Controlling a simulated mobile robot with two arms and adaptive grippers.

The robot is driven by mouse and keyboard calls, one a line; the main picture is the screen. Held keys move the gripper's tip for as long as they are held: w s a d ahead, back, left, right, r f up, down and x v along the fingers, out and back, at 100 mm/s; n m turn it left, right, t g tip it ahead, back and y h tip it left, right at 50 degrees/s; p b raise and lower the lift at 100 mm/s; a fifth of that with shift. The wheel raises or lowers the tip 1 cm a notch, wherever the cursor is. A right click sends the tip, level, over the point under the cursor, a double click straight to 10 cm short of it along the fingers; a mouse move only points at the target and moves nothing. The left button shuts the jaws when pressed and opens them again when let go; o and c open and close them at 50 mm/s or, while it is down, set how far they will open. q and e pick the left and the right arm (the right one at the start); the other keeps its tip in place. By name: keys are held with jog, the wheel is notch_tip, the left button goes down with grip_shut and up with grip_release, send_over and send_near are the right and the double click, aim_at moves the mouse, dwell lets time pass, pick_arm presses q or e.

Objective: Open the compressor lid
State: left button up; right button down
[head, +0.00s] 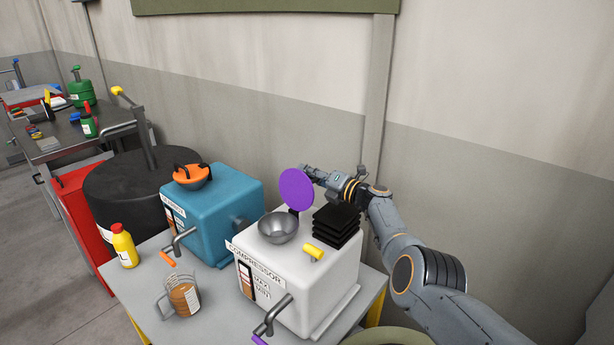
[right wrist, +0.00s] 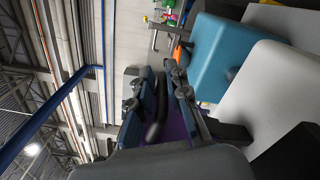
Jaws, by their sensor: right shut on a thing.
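The white compressor (head: 318,282) stands on a grey table with its label facing front. Its purple round lid (head: 296,189) stands upright on its hinge, beside the grey metal bowl-shaped opening (head: 279,228), which lies uncovered. My right gripper (head: 312,175) is behind the lid, on its right side, shut on the lid's handle. In the right wrist view the black curved handle (right wrist: 157,118) sits between the fingers, and part of the purple lid (right wrist: 175,128) shows behind it. The lid hides part of the fingertips in the head view. My left gripper is not in view.
Black fins (head: 337,225) and a yellow knob (head: 313,252) are on the compressor top. A blue machine with an orange lid (head: 191,175) stands to the left. A glass jug (head: 183,298) and yellow bottle (head: 124,245) stand on the table (head: 135,284). The wall is close behind.

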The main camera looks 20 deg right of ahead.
jog(key=shift+s+a+f, duration=0.15)
jog(key=shift+f, duration=0.55)
jog(key=c, duration=1.4)
grip_release()
jog(key=shift+s+d, duration=0.45)
jog(key=shift+s, duration=0.05)
jog(key=v, duration=0.7)
jog(key=r+v, duration=0.1)
jog(key=v, duration=0.2)
jog(key=shift+s+d, duration=0.25)
jog(key=shift+s, duration=0.05)
